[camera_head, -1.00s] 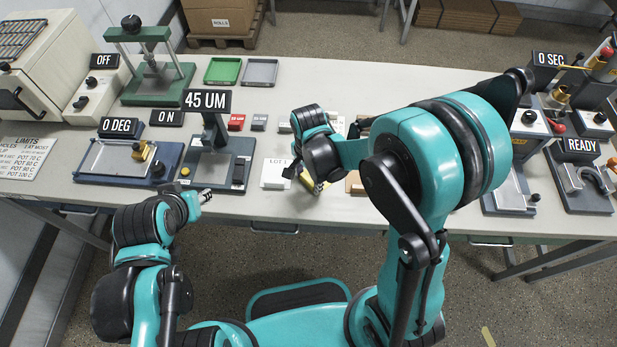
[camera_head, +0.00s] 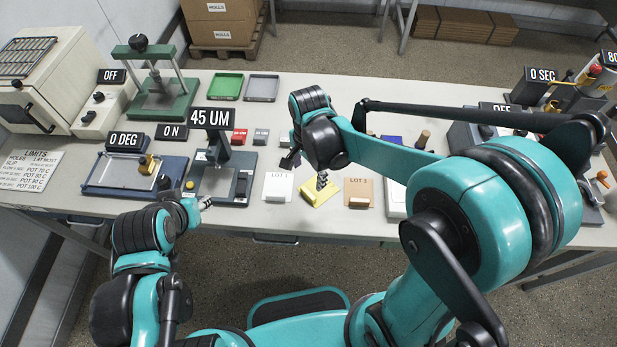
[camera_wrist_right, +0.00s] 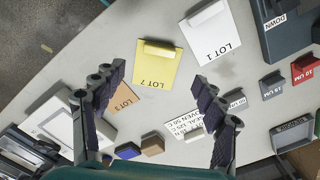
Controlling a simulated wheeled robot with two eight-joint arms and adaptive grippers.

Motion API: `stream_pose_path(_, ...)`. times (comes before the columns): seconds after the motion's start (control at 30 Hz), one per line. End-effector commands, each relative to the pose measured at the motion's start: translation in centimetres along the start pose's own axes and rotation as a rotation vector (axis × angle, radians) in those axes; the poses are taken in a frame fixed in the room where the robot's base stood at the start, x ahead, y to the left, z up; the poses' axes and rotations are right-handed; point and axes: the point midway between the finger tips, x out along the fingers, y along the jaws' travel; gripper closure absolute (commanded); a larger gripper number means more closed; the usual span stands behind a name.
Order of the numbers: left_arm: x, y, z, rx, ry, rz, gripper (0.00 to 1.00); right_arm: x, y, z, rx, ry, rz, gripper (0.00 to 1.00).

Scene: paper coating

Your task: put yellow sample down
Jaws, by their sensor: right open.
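The yellow sample (camera_head: 317,194), marked LOT 7 in the right wrist view (camera_wrist_right: 153,70), lies flat on the table between the white LOT 1 sample (camera_head: 278,188) and the brown sample (camera_head: 358,193). My right gripper (camera_head: 307,172) is open and empty over the table just behind it; one finger covers part of the yellow sample in the head view. In the right wrist view its fingers (camera_wrist_right: 158,85) are spread wide, with the yellow sample apart from them. My left gripper (camera_head: 204,202) is by the front edge, too small to judge.
The 45 UM device (camera_head: 222,180) and the 0 DEG device (camera_head: 130,175) stand to the left. Green and grey trays (camera_head: 227,87) are at the back. Small red and grey blocks (camera_head: 239,137) stand behind the samples. A white device is right of the brown sample (camera_wrist_right: 122,98).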

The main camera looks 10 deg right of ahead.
Motion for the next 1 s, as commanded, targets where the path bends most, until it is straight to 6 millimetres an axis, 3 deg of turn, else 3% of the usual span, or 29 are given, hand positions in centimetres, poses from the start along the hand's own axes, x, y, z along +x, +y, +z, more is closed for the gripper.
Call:
stream_pose_path(0.27,-0.3,0.0,-0.2,0.000,0.000,0.000,0.63,-2.9,1.3,-0.5,-0.101,0.023,-0.057,0.29)
stream_pose_path(0.6,-0.3,0.0,-0.2,0.000,0.000,0.000,0.63,-8.1,8.1,-2.4,-0.688,0.300,-0.296,0.29)
stream_pose_path(0.8,-0.3,0.0,-0.2,0.000,0.000,0.000,0.63,-8.9,10.6,-2.9,-0.939,0.488,-0.332,0.29)
stream_pose_path(1.0,-0.3,0.0,-0.2,0.000,0.000,0.000,0.63,-9.1,11.3,-3.1,-1.028,0.561,-0.331,0.29)
